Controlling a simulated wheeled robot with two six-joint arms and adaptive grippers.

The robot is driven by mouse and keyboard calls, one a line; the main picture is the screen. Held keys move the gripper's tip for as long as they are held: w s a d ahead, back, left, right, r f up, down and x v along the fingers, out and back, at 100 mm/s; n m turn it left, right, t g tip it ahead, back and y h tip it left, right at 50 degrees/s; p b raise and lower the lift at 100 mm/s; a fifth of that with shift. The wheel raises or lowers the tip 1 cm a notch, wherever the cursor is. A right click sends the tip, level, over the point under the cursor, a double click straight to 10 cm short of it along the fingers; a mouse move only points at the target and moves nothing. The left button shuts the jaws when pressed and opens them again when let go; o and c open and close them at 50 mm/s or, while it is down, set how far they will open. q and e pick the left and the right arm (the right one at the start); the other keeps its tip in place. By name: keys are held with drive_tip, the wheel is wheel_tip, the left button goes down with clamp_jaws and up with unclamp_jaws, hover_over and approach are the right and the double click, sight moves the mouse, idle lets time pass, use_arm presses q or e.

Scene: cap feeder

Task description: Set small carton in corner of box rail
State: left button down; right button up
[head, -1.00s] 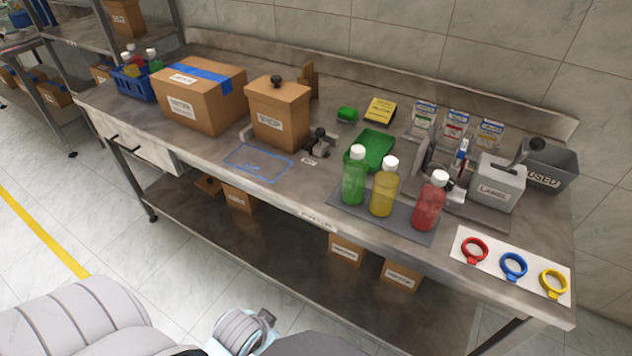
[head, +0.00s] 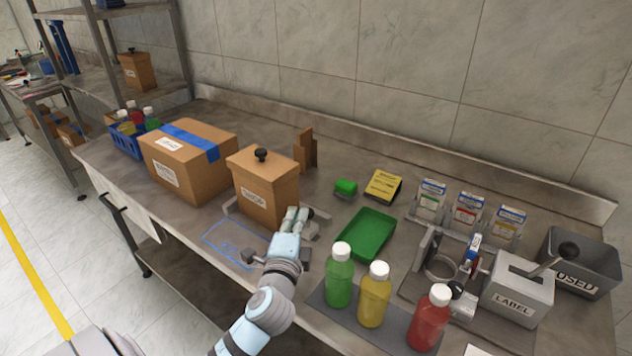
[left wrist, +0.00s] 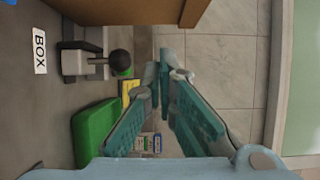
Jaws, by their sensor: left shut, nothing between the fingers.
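The small brown carton (head: 265,196) has a black knob on its lid and a white label. It stands upright by the grey box rail (head: 231,209), which shows at its left and right lower edges. Whether it touches the rail's corner is hidden. My left gripper (head: 297,214) is shut and empty, at the carton's lower right front edge, in front of the rail. In the left wrist view the shut fingers (left wrist: 165,76) point past the carton's edge (left wrist: 130,10). A clamp with a black ball knob (left wrist: 121,62) and a BOX label (left wrist: 40,52) lie to their left. My right gripper is out of view.
A blue outline (head: 228,243) lies left of my left arm. A larger taped box (head: 187,165) stands left of the carton, and a brown upright piece (head: 305,152) behind it. A green tray (head: 366,236) and three bottles (head: 373,296) stand to the right.

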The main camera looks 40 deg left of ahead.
use_arm(q)
drive_tip(key=x, duration=0.8)
drive_tip(key=shift+a+r+b, duration=0.2)
drive_tip(key=shift+a+b, duration=0.1)
drive_tip(key=shift+b, duration=0.1)
drive_tip(key=shift+w+a, duration=0.2)
drive_tip(key=shift+w, duration=0.15)
drive_tip(key=shift+r, duration=0.1)
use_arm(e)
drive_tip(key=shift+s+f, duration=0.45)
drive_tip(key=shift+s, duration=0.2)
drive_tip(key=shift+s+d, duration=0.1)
use_arm(q)
drive_tip(key=shift+a, duration=0.1)
